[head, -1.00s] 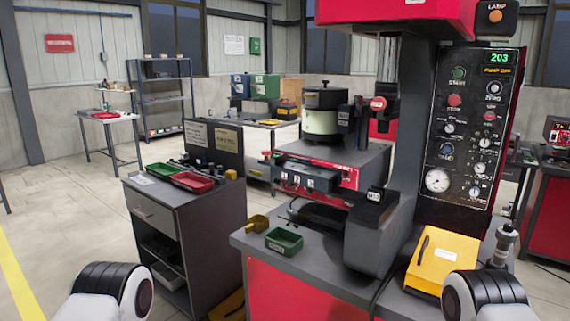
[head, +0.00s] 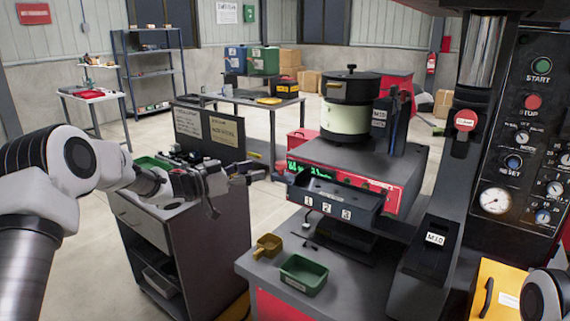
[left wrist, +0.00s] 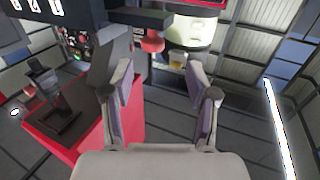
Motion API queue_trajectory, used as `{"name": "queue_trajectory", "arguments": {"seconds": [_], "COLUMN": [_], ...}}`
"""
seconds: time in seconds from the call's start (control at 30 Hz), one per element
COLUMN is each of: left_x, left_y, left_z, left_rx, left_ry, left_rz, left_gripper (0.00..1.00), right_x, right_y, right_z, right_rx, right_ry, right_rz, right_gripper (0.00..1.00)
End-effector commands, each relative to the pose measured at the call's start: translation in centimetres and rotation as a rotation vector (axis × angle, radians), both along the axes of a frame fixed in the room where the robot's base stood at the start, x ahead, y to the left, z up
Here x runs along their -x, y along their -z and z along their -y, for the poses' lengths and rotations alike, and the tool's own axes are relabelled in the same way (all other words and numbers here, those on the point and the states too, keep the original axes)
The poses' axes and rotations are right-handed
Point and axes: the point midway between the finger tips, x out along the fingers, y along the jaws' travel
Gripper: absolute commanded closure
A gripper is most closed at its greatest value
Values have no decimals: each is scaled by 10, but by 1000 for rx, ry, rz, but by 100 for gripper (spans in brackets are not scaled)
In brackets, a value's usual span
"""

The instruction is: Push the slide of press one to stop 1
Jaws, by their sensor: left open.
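A dark slide unit (head: 335,190) with white labels 1, 2 and 3 along its front sits below the red-fronted feeder box. Which part of it slides, and at which stop it stands, I cannot tell. Part of the numbered front shows at the top left in the left wrist view (left wrist: 35,10). My right gripper is out of view; only part of my right arm shows.
A lidded bowl feeder (head: 347,110) stands on the feeder box. The press column and control panel (head: 525,140) rise at the right. A green tray (head: 303,275) and a yellow scoop (head: 268,246) lie on the bench front. The grey cabinet (head: 185,240) stands left.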

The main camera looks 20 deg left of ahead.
Motion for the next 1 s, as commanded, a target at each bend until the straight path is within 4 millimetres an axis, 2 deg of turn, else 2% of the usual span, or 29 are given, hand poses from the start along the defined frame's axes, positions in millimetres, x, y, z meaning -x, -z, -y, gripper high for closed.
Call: {"name": "queue_trajectory", "arguments": {"seconds": [0.17,0.4,0.73,0.77,0.9,1.0], "left_x": [-16,-49,-57,-57,-57,-57], "left_y": [-2,-1,0,0,0,0], "left_z": [18,47,54,54,54,54], "left_rx": [-5,-4,-1,-1,-1,-1], "left_ry": [4,3,2,2,1,1], "left_rz": [1,0,-1,-1,-1,-1], "left_gripper": [42,42,42,49,98,100], "right_x": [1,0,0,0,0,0], "right_y": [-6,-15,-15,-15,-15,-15], "right_z": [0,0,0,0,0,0], "right_rx": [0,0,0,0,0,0], "right_ry": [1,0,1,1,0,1], "right_rz": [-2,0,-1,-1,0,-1], "right_gripper": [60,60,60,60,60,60]}}
